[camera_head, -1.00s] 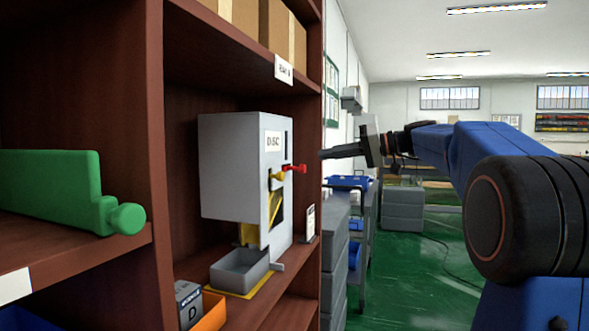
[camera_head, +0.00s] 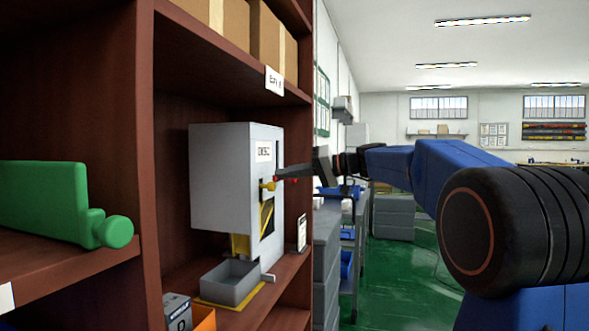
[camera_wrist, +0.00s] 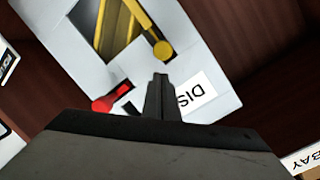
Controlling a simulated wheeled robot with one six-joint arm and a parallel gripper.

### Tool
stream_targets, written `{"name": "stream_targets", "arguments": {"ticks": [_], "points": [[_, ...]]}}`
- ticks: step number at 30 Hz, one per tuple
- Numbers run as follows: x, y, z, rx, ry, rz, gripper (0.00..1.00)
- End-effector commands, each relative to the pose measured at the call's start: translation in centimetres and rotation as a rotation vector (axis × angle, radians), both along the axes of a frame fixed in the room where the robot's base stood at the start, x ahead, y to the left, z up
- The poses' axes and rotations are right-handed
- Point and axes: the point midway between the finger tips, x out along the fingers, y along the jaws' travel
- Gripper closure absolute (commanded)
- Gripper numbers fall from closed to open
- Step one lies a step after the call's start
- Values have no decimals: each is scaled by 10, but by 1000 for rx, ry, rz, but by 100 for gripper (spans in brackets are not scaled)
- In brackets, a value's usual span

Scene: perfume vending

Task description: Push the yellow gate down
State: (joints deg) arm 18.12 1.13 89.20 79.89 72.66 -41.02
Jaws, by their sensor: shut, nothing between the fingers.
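The grey dispenser (camera_head: 220,180) stands on a brown shelf, its front facing right. The yellow gate's round knob (camera_head: 268,186) sticks out from its front; in the wrist view the yellow knob (camera_wrist: 162,50) sits at the end of a yellow bar beside a dark window. A red knob (camera_wrist: 112,97) is to the left of my fingers in the wrist view; in the head view it is mostly hidden behind my gripper. My gripper (camera_head: 280,174) is shut and empty, its tips close to the dispenser front, just above the yellow knob. Contact cannot be told.
A grey bin (camera_head: 232,281) sits under the dispenser's outlet. A small sign (camera_head: 302,233) stands at the shelf's right edge. A green object (camera_head: 55,208) lies on the left shelf. Cardboard boxes (camera_head: 235,27) are on the shelf above. Open floor lies to the right.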

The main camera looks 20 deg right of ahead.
Motion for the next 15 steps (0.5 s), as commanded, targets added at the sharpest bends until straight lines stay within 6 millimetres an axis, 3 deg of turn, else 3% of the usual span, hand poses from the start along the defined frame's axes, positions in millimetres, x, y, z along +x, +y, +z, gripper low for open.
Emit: {"name": "stream_targets", "arguments": {"ticks": [6,15], "points": [[-7,7,-11,0,1,1,100],[-7,8,-12,0,1,-1,100]]}}
